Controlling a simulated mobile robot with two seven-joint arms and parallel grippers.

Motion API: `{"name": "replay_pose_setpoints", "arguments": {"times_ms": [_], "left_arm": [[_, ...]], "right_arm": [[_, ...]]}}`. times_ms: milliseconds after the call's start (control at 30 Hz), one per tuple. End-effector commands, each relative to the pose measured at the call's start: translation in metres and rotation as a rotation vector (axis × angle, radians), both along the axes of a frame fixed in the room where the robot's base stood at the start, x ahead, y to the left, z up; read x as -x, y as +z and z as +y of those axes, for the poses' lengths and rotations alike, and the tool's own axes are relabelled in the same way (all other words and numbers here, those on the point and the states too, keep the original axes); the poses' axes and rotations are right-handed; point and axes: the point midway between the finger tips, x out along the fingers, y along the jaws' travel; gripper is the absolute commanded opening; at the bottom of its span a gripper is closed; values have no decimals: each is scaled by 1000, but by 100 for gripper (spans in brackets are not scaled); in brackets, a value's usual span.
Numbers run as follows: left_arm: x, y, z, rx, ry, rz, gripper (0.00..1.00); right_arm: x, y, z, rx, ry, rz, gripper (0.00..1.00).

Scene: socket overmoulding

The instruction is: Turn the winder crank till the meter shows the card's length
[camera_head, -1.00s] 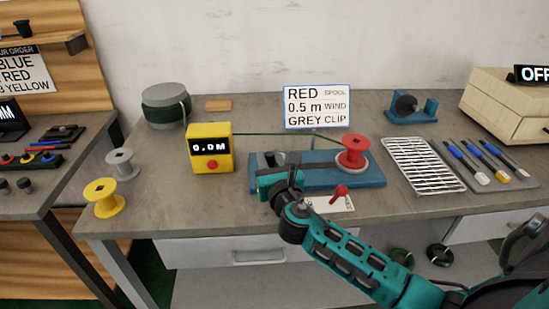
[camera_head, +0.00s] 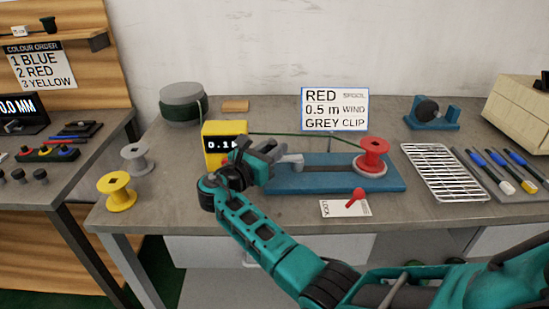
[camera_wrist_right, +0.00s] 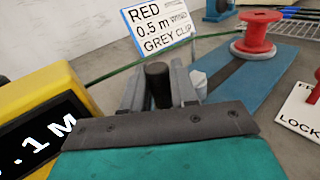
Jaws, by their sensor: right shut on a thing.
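The card (camera_head: 335,109) reads RED SPOOL, 0.5 m WIND, GREY CLIP. The yellow meter (camera_head: 212,132) is partly hidden by my right gripper; its display starts 0.1, and the wrist view shows ".1 M" on the meter (camera_wrist_right: 40,130). The blue winder (camera_head: 330,180) carries a red spool (camera_head: 373,157) at its right end. My right gripper (camera_head: 270,158) is at the winder's left end, beside the meter. In the wrist view its fingers are shut on the dark crank handle (camera_wrist_right: 158,82). A green cable (camera_head: 300,135) runs from the meter to the spool. My left gripper is out of view.
A red lever (camera_head: 356,198) sits on a white LOCK plate in front of the winder. A wire rack (camera_head: 440,172) stands to the right. Yellow (camera_head: 117,192) and grey (camera_head: 137,158) spools stand at the left. A cable drum (camera_head: 181,105) stands behind.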

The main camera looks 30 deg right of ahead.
Motion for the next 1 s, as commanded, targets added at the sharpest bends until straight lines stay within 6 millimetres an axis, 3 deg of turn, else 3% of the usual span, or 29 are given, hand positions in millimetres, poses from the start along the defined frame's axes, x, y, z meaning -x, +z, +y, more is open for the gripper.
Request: {"name": "replay_pose_setpoints", "arguments": {"times_ms": [333,800,833,1000], "left_arm": [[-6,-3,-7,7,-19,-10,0],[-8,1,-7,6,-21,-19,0],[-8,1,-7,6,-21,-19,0],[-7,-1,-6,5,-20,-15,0]], "right_arm": [[-7,1,-3,2,-107,-4,0],[-7,1,-5,2,-119,-3,0],[-7,1,-5,2,-119,-3,30],[-7,1,-4,1,-120,-2,46]]}}
